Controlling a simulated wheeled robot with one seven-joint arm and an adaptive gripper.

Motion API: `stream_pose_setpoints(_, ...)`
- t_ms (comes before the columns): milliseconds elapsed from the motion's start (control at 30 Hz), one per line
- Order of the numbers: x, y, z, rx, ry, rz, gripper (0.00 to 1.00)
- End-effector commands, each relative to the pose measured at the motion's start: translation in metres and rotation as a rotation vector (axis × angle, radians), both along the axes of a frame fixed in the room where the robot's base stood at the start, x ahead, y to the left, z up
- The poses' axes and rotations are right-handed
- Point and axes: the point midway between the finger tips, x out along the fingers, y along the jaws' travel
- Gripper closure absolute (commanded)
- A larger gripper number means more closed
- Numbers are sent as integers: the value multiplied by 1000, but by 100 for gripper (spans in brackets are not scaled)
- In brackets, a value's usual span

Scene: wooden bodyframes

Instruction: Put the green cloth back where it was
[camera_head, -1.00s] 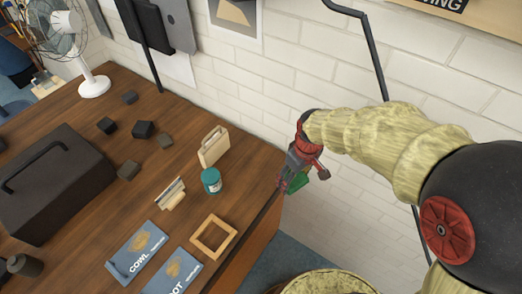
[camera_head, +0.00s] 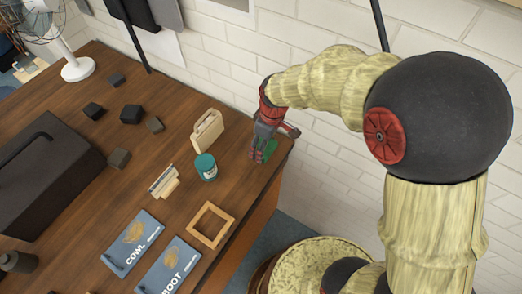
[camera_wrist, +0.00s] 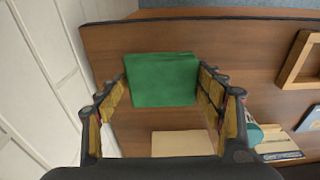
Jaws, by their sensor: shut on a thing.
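The green cloth (camera_wrist: 162,80) shows between the two fingers of my gripper (camera_wrist: 163,95) in the wrist view, as a folded-looking rectangle. My gripper is shut on the cloth. Whether the cloth touches the tabletop is hard to tell.
Left of my gripper stand a pale wooden piece (camera_head: 208,131) and a teal jar (camera_head: 206,167). A wooden frame (camera_head: 211,225) lies nearer, beside the COWL card (camera_head: 132,243) and BOOT card (camera_head: 168,267). A white brick wall (camera_head: 320,140) rises behind.

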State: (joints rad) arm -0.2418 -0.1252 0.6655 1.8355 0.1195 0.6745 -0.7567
Motion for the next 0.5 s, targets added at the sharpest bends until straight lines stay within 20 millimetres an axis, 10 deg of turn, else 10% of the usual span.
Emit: stream_pose_setpoints(500, 17, 9, -49, 0, 1, 0, 56)
